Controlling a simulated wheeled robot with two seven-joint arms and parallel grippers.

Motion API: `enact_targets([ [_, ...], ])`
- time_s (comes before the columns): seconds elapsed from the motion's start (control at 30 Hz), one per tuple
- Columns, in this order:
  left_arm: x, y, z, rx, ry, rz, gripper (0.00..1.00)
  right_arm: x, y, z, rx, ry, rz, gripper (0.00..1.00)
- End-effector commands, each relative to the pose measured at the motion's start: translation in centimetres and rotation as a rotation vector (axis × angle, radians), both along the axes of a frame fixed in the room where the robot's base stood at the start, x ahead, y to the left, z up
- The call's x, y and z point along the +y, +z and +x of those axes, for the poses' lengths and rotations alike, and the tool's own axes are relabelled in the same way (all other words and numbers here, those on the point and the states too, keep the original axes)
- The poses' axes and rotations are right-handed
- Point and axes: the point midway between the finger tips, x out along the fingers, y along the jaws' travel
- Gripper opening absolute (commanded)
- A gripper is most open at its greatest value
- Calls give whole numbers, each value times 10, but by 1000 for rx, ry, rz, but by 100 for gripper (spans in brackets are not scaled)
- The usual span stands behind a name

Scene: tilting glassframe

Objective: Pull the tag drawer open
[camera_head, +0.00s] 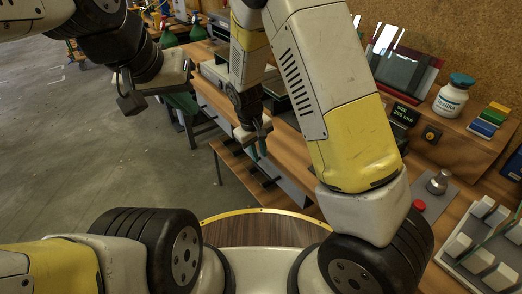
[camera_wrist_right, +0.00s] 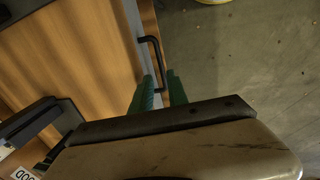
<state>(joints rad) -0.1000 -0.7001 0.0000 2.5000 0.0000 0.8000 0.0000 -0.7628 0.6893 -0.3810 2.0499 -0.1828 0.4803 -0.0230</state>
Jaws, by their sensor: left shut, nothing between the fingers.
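The drawer front is a grey strip along the wooden bench's edge in the right wrist view (camera_wrist_right: 131,22), with a black bar handle (camera_wrist_right: 154,45). Under the bench in the head view, a grey front (camera_head: 290,184) shows dark handles; I cannot read a tag on it. My right gripper (camera_head: 258,149) is at the bench's front edge. In the right wrist view its green fingers (camera_wrist_right: 160,91) stand apart on either side of the handle's near part, with a visible gap. My left gripper (camera_head: 184,101) is shut and empty, away to the left of the bench.
Open concrete floor (camera_head: 60,140) lies left of the bench.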

Motion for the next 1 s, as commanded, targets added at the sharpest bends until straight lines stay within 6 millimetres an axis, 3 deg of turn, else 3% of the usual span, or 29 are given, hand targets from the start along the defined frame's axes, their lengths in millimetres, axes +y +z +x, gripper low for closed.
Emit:
enact_targets([
  [0.53,0,0,0,0,0,0,0,-11,-71,7,3,3,-6,20],
  [0.9,0,0,0,0,0,0,0,-11,-78,9,1,3,-3,20],
  [0.93,0,0,0,0,0,0,0,-11,-78,9,1,3,-3,18],
  [1.0,0,0,0,0,0,0,0,-11,-78,8,1,3,-3,4],
])
